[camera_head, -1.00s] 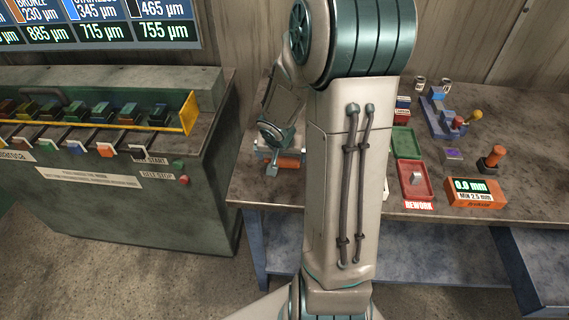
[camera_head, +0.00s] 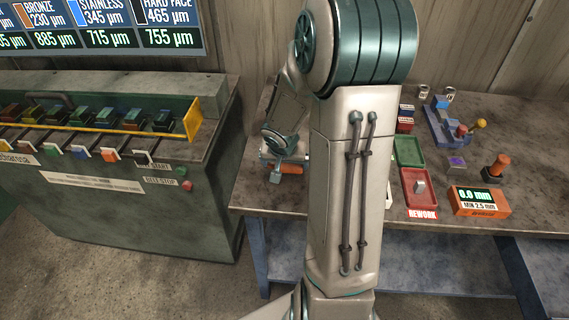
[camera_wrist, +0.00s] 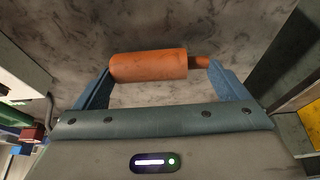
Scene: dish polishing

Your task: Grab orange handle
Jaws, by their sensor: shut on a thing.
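The orange handle (camera_wrist: 150,66) is a short cylinder with a thinner orange stub at its right end. In the wrist view it lies crosswise between the two blue fingers of my gripper (camera_wrist: 155,80), which is shut on it. In the head view the orange handle (camera_head: 291,169) shows at the left end of the workbench, at my gripper (camera_head: 283,165). My arm hides part of the bench there. What the handle belongs to cannot be made out.
The workbench (camera_head: 262,195) carries a green tray (camera_head: 409,150), a red rework tray (camera_head: 412,200), an orange thickness gauge (camera_head: 480,202), an orange-knobbed tool (camera_head: 497,166) and a blue fixture (camera_head: 445,120). A green machine (camera_head: 120,205) with a yellow guard (camera_head: 192,119) stands left, across a gap.

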